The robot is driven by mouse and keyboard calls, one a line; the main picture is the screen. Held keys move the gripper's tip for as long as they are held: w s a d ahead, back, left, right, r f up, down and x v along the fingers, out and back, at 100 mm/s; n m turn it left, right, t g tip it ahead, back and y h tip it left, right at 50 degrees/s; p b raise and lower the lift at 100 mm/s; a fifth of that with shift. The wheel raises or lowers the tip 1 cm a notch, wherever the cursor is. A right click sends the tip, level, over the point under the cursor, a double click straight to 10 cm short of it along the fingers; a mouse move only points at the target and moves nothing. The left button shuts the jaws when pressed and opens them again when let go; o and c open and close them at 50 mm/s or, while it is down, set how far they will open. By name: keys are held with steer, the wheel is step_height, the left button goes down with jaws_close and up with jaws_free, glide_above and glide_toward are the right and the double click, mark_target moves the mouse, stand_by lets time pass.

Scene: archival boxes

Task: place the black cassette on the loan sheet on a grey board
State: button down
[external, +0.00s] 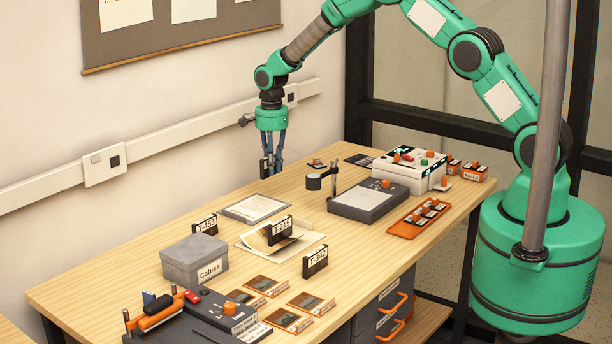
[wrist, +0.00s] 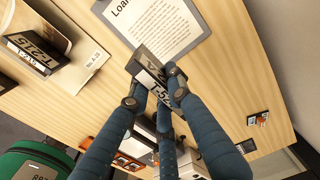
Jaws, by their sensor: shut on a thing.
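My gripper (external: 271,168) is above the far part of the table and shut on a black cassette (external: 264,168) with a white label. In the wrist view, the fingers (wrist: 155,88) close on this cassette (wrist: 146,62); its label is partly hidden. The loan sheet (external: 254,206) lies on a grey board flat on the table, nearer the external camera than my gripper. The sheet (wrist: 158,22) and the board's edge (wrist: 178,59) show beyond the cassette in the wrist view. The held cassette is apart from the board, and its height is hard to judge.
Cassette T-215 (external: 280,230) stands on an open folder (external: 305,241) beside the board. Cassettes T-453 (external: 205,224) and T-342 (external: 315,261) stand nearby. A dark stand device (external: 365,203), a white control box (external: 408,172) and an orange tray (external: 405,229) are to the right.

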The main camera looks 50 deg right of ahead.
mark_target(263, 161)
steer(key=a+b, duration=0.1)
steer(key=a, duration=0.3)
steer(key=shift+a+b, duration=0.35)
steer(key=shift+b, duration=0.05)
steer(key=shift+s+a+r, duration=0.1)
steer(key=shift+a+r, duration=0.05)
steer(key=shift+a, duration=0.3)
steer(key=shift+f+b, duration=0.55)
steer(key=shift+f, duration=2.65)
steer(key=shift+f+b, duration=0.3)
steer(key=shift+f, duration=1.5)
steer(key=shift+f, duration=0.2)
steer(key=c, duration=1.6)
jaws_free()
